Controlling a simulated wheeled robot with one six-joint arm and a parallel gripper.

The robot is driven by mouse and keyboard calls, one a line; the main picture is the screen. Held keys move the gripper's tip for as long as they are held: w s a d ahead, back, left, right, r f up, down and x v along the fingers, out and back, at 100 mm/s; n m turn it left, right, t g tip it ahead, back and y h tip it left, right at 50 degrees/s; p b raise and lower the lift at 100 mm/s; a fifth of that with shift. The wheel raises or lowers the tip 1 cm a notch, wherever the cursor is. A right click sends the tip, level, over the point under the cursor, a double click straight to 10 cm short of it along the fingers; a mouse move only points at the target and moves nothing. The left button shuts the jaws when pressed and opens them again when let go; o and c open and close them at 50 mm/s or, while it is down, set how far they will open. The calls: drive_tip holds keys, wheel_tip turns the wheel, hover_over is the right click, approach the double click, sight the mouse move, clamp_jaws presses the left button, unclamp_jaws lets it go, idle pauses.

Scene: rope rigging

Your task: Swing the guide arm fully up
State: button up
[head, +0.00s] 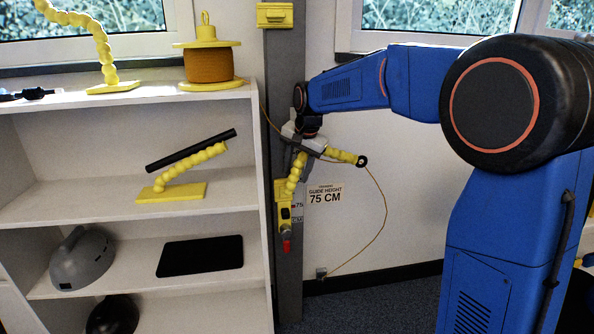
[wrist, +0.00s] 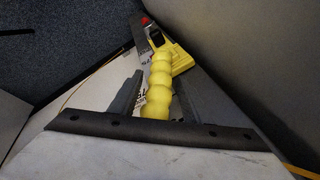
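The yellow beaded guide arm (head: 297,172) rises from a yellow carriage (head: 283,192) on the grey post, then bends right to a black ring end (head: 362,161). My gripper (head: 305,145) is at the bend of the guide arm and partly hides it. In the wrist view, the guide arm (wrist: 159,85) runs between my two dark fingers (wrist: 156,92). A gap shows beside the left finger, so the gripper looks open around the arm. Contact on the right side is unclear. The carriage (wrist: 182,60) shows beyond the fingertips.
A thin orange rope (head: 384,205) hangs from the ring to a small grey block (head: 321,273) low by the wall. A sign (head: 325,195) reads "GUIDE HEIGHT 75 CM". A white shelf (head: 255,180) stands left of the post (head: 287,285), with a rope spool (head: 208,65) on top.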

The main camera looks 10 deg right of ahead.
drive_tip(key=shift+r, duration=0.1)
drive_tip(key=v, duration=1.7)
drive_tip(key=shift+r, duration=0.15)
drive_tip(key=s+d+f+n, duration=0.1)
drive_tip(key=s+d+f, duration=0.2)
drive_tip(key=s, duration=0.4)
drive_tip(key=s+d+f+n, duration=0.2)
drive_tip(key=s+d+f, duration=0.1)
drive_tip(key=s, duration=0.4)
drive_tip(key=s+d+f+n, duration=0.1)
drive_tip(key=s+d+f, duration=0.2)
drive_tip(key=s, duration=0.3)
drive_tip(key=s+d+f+n+t+h, duration=0.1)
drive_tip(key=s+d+f+n, duration=0.2)
drive_tip(key=s+f, duration=1.2)
drive_tip(key=s+d, duration=0.1)
drive_tip(key=s, duration=0.2)
